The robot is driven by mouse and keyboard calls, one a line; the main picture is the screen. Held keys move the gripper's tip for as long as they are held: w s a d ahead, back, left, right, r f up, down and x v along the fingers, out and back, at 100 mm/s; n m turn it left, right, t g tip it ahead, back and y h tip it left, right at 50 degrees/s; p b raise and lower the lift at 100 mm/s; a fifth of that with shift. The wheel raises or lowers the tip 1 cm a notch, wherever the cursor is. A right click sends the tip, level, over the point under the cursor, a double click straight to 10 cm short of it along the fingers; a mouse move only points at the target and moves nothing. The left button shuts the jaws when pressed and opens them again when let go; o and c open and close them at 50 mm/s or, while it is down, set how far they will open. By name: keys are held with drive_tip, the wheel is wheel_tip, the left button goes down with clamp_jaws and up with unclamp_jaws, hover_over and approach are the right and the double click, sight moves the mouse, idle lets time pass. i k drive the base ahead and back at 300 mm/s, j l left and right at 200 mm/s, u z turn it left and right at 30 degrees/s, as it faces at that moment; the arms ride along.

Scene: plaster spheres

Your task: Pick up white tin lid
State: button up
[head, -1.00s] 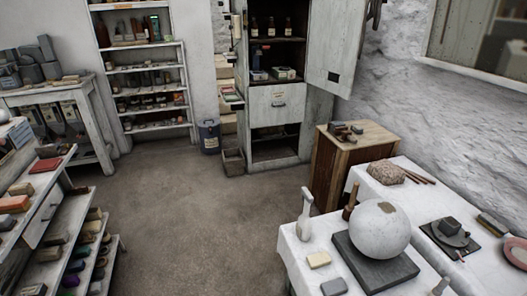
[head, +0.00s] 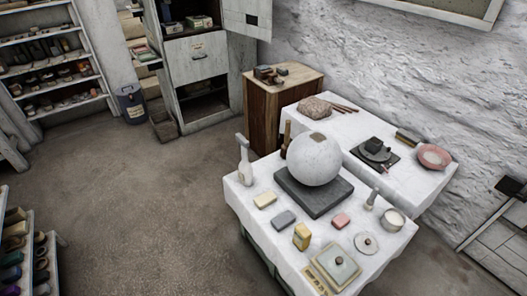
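A round, pale lid with a small dark knob (head: 366,244) lies flat near the front right of the nearer white-covered table (head: 262,236). It looks like the white tin lid. A small round white tin or bowl (head: 392,220) stands just behind it to the right, close to the table's right edge. My gripper is not in view.
A plaster sphere (head: 314,160) sits on a dark slab (head: 296,190). Open floor (head: 150,210) lies left of the table.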

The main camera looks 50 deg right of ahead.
sight(367, 244)
drive_tip(key=z, duration=1.15)
drive_tip(key=k+j+z, duration=0.25)
drive_tip(key=z, duration=0.15)
drive_tip(key=k+j+z, duration=0.1)
drive_tip(key=k+z, duration=0.3)
drive_tip(key=k, duration=0.1)
